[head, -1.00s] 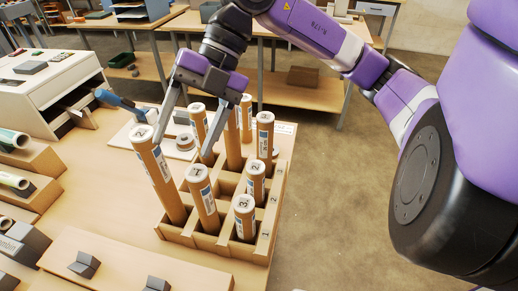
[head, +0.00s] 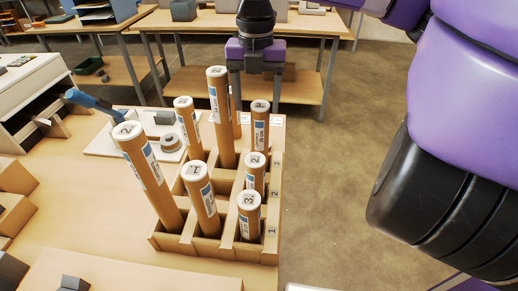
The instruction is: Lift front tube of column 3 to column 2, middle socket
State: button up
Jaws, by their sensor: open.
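A cardboard rack (head: 212,249) with a grid of sockets holds several brown capped tubes of different heights. At its front stand a tall leaning tube (head: 150,178), a medium tube (head: 202,200) and a short tube (head: 249,215) with a 3 on its cap, at the right corner. Behind the short one is a tube marked 2 (head: 255,172). Farther back are a tall tube (head: 221,120), a tube at left (head: 188,128) and one at right (head: 260,127). The sockets around the rack's middle look empty. My gripper (head: 256,96) is open and empty, above the back right tube.
A white board (head: 105,143) with a grey roll (head: 170,141) and a blue-handled tool (head: 90,102) lie left of the rack. A white cabinet (head: 30,85) stands at the left. The floor right of the rack is clear.

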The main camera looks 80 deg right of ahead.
aim_at(260, 124)
jog(key=shift+s+d+f+p, duration=0.15)
jog(key=shift+f+p, duration=0.35)
jog(key=shift+f, duration=1.25)
jog(key=shift+s+f+p, duration=0.2)
jog(key=shift+f+p, duration=0.3)
jog(key=shift+f, duration=1.2)
grip_shut()
